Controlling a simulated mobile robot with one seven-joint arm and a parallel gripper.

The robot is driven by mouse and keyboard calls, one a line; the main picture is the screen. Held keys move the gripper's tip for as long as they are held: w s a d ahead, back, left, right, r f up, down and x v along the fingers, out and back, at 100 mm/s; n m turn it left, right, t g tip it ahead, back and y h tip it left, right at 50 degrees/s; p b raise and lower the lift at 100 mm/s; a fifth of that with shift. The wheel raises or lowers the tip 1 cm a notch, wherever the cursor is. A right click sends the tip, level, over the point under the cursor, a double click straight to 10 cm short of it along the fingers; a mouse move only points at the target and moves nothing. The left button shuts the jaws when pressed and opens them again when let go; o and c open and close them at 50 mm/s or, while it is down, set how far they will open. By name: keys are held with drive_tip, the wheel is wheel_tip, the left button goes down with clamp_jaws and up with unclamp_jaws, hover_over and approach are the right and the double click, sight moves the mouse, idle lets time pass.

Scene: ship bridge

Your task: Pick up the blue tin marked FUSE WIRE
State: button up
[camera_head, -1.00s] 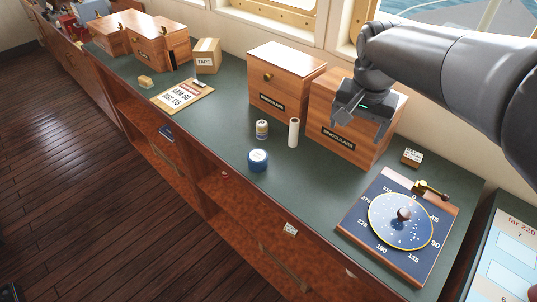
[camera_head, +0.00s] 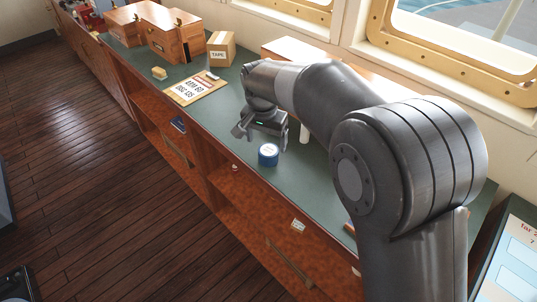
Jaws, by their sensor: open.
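A small round blue tin (camera_head: 268,156) with a pale lid label stands near the front edge of the green counter top (camera_head: 207,118). The label is too small to read. My gripper (camera_head: 260,138) is open and empty, just above and behind the tin in the picture, with its fingers pointing down. I cannot tell the exact height gap between the fingers and the tin.
A TAPE carton (camera_head: 221,49), a clipboard (camera_head: 196,88), a small yellowish block (camera_head: 159,73) and wooden cabinets (camera_head: 172,34) stand farther left on the counter.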

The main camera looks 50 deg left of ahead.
sight(268, 150)
drive_tip(key=f, duration=0.2)
drive_tip(key=w+f, duration=0.1)
drive_tip(key=f, duration=0.2)
drive_tip(key=shift+a+f, duration=0.1)
drive_tip(key=shift+f, duration=0.2)
drive_tip(key=shift+c, duration=0.2)
drive_tip(key=c, duration=1.1)
